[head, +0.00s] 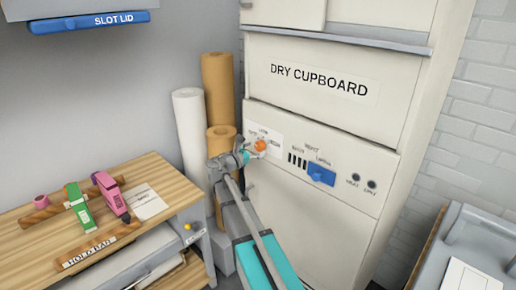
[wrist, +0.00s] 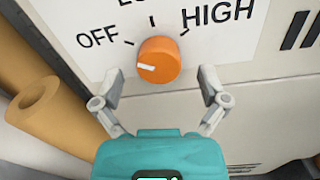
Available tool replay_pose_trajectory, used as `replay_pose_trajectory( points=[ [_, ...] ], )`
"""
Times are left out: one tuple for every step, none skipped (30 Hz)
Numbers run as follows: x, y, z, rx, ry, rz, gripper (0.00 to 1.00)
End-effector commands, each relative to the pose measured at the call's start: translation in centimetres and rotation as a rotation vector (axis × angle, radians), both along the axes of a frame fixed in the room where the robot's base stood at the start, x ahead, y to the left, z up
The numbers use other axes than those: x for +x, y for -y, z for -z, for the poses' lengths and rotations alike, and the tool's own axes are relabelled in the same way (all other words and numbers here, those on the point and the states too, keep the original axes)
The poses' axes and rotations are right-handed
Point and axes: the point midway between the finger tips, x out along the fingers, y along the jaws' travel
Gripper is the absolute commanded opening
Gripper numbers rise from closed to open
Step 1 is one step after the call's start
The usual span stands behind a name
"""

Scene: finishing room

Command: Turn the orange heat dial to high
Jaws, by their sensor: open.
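The orange heat dial (wrist: 158,60) is on a white label plate on the cupboard front, with OFF at its left, a partly cut-off word above and HIGH at its right. Its white pointer mark is on the left side, aimed to the left, slightly below the OFF tick. My gripper (wrist: 158,88) is open in the wrist view, one finger on each side below the dial, with the dial beyond the fingertips. In the head view the dial (head: 260,146) shows just past my gripper (head: 247,151). I cannot tell whether a finger touches it.
The dry cupboard (head: 330,120) has a blue slider (head: 321,175) and two dark knobs right of the dial. Paper rolls (head: 190,130) stand close left of my arm. A wooden bench (head: 100,215) with clamps is at the left.

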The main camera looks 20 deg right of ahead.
Motion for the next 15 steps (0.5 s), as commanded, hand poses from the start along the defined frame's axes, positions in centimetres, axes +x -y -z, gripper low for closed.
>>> replay_pose_trajectory(
  points=[
    [0.3,0.6,0.0,0.0,0.0,0.002,0.93],
    [0.4,0.8,0.0,0.0,0.0,0.001,0.93],
    [0.5,1.1,0.0,0.0,0.0,0.001,0.93],
    [0.5,1.2,0.0,0.0,0.0,0.0,0.93],
    [0.6,1.4,0.0,0.0,0.0,0.0,0.93],
    [0.6,1.5,0.0,0.0,0.0,0.0,0.93],
    [0.7,1.6,0.0,0.0,0.0,0.0,0.93],
    [0.7,1.7,0.0,0.0,0.0,-0.001,0.93],
    [0.7,1.7,0.0,0.0,0.0,-0.001,0.93],
    [0.7,1.7,0.0,0.0,0.0,-0.001,0.93],
    [0.7,1.7,0.0,0.0,0.0,-0.001,0.93],
    [0.7,1.7,0.0,0.0,0.0,-0.001,0.93],
    [0.7,1.7,0.0,0.0,0.0,-0.001,0.93],
    [0.7,1.7,0.0,0.0,0.0,-0.001,0.93],
    [0.7,1.7,0.0,0.0,0.0,-0.001,0.93]
  ],
)
